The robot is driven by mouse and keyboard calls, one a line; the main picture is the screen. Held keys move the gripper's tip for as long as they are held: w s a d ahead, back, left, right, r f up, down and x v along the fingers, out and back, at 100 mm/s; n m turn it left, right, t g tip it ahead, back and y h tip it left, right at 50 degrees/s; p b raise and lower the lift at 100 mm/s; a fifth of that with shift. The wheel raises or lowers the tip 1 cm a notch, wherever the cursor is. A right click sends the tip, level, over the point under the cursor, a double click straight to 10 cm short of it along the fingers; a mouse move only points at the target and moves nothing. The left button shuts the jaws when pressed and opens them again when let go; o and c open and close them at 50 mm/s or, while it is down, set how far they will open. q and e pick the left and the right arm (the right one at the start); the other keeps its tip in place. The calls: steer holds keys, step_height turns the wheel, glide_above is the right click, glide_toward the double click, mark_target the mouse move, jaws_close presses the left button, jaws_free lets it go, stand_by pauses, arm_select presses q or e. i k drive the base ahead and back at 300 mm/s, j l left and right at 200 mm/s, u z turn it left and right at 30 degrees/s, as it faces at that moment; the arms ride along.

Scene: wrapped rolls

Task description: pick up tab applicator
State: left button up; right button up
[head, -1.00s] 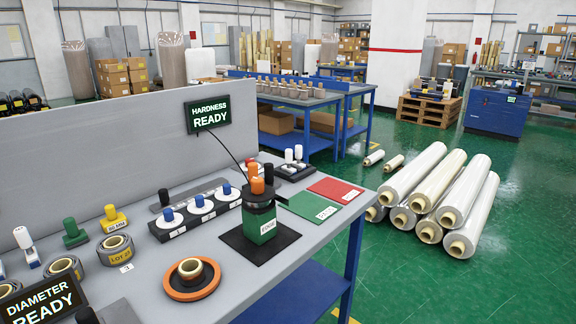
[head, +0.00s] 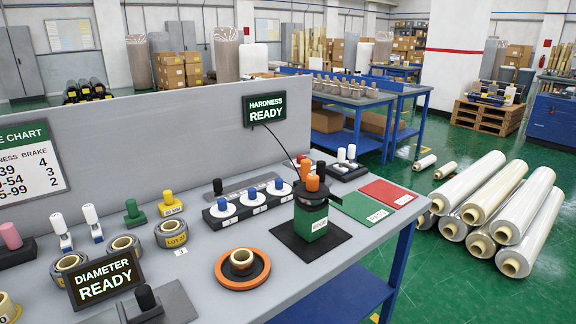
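No thing in view is labelled as a tab applicator, and I cannot tell for sure which one it is. Several handled tools stand at the left of the grey bench (head: 205,262): a white-topped tool (head: 60,231), another white-topped tool (head: 92,221), a green tool (head: 134,213) and a yellow tool (head: 170,205) with a label. A pink-topped tool (head: 11,237) stands at the far left. Neither of my grippers is in view.
Grey ring rolls (head: 171,233), an orange ring (head: 243,283) and a green hardness tester (head: 311,220) stand on the bench. A diameter display (head: 104,278) stands in front. Wrapped rolls (head: 488,210) lie on the floor at right.

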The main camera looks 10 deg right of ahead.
mark_target(341, 152)
steer(key=l+u, duration=0.3)
steer(key=u, duration=0.15)
steer(key=l+u, duration=0.3)
steer(key=u, duration=0.15)
steer(key=l+u, duration=0.25)
steer(key=l, duration=0.15)
steer(key=k+l+u, duration=0.1)
steer(key=l+u, duration=0.15)
steer(key=k+l+u, duration=0.15)
steer(key=l, duration=0.25)
steer(key=k+l+u, duration=0.15)
steer(key=l, duration=0.3)
steer(key=k+l, duration=0.15)
steer(key=l, duration=0.2)
steer(key=k+l, duration=0.15)
steer(key=l, duration=0.25)
steer(key=k+l+u, duration=0.1)
steer(key=l, duration=0.25)
steer(key=k+l, duration=0.25)
steer(key=l, duration=0.1)
